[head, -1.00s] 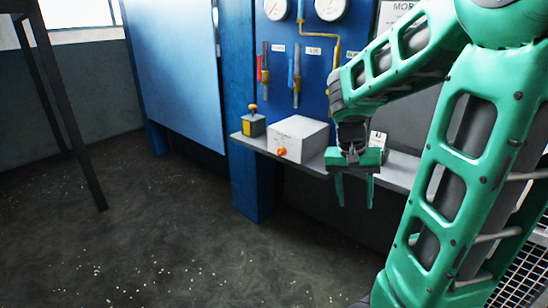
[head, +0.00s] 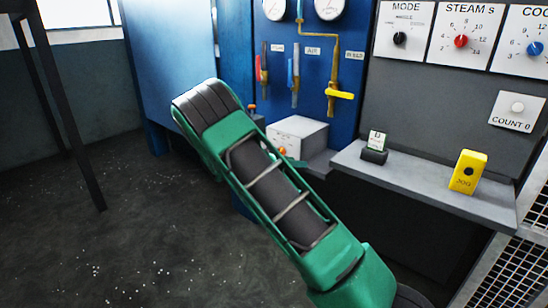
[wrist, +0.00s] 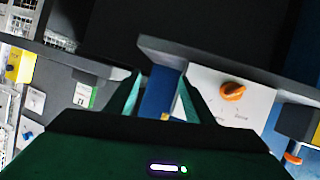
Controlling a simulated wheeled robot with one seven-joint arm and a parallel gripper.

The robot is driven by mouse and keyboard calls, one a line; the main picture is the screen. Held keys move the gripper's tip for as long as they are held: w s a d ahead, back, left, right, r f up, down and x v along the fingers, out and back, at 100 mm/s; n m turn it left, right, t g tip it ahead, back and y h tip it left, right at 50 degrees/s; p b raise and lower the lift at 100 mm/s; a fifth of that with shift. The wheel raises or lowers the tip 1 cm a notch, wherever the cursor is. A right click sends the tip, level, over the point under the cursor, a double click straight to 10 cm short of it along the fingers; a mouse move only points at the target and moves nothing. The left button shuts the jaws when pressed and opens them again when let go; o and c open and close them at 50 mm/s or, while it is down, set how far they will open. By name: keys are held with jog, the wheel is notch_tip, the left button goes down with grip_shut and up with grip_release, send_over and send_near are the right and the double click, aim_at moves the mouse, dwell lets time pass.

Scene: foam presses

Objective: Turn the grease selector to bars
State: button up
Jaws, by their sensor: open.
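The grease selector appears to be the orange knob (head: 283,152) on the front of a white box (head: 298,133) on the shelf. In the head view my arm partly covers the box front. In the wrist view the orange knob (wrist: 233,91) sits on the white face (wrist: 207,85), right of the fingers, with small lettering I cannot read surely. My gripper (wrist: 160,90) is open and empty, apart from the knob. Its fingers point toward the shelf area beside the box.
The grey shelf (head: 430,186) carries a yellow block (head: 468,172) and a small card holder (head: 375,148). Valve handles hang on the blue panel (head: 314,70). A second orange-topped control (wrist: 293,158) shows at the wrist view's right. Open floor lies left.

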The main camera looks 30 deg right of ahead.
jog(key=w+a+f+n+t+h, duration=0.1)
jog(key=w+a+f+t+h, duration=0.3)
jog(key=w+a, duration=0.6)
jog(key=w+d+r+t, duration=0.1)
jog(key=w+d, duration=0.2)
jog(key=d, duration=0.7)
jog(key=shift+w+y, duration=0.25)
jog(key=shift+y, duration=0.05)
jog(key=shift+d+r, duration=0.1)
